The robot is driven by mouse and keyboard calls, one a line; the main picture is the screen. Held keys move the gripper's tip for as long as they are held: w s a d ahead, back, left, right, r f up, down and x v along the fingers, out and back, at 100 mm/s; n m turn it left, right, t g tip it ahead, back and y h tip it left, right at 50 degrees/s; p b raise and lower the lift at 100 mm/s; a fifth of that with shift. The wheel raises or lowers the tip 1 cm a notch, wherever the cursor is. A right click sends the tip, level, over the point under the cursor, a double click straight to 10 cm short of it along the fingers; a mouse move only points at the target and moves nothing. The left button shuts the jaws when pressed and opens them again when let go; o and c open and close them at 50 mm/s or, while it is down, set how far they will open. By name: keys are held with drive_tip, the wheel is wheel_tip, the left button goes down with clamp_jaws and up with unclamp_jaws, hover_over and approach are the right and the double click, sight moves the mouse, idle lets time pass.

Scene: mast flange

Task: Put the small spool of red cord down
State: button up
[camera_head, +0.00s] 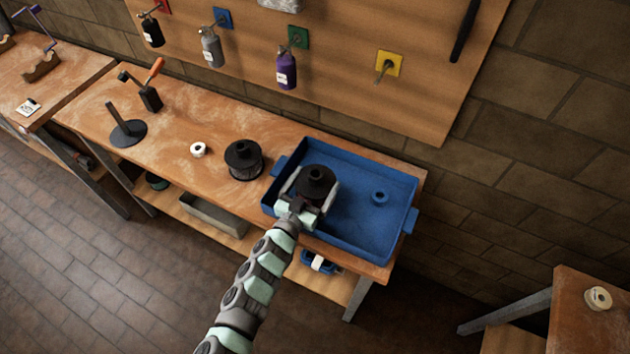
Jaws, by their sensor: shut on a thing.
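My gripper (308,198) is shut on a dark spool (317,178) with a round black top flange. It holds the spool upright over the left part of a blue tray (345,151). The cord on this spool looks dark, and its red colour does not show. I cannot tell whether the spool's underside touches the tray floor. The gripper hides part of the spool's lower front.
A similar dark spool (243,160) stands on the bench left of the tray, beside a white roll (198,150). A black-based stand (128,132) is farther left.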

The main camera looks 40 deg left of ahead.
drive_tip(key=shift+f, duration=0.15)
drive_tip(key=o, duration=1.5)
drive_tip(key=shift+c, duration=0.2)
drive_tip(key=shift+r, duration=0.2)
drive_tip(key=v, duration=0.8)
drive_tip(key=r+v, duration=0.1)
drive_tip(key=v, duration=0.3)
drive_tip(key=shift+p, duration=0.4)
drive_tip(key=shift+d, duration=0.15)
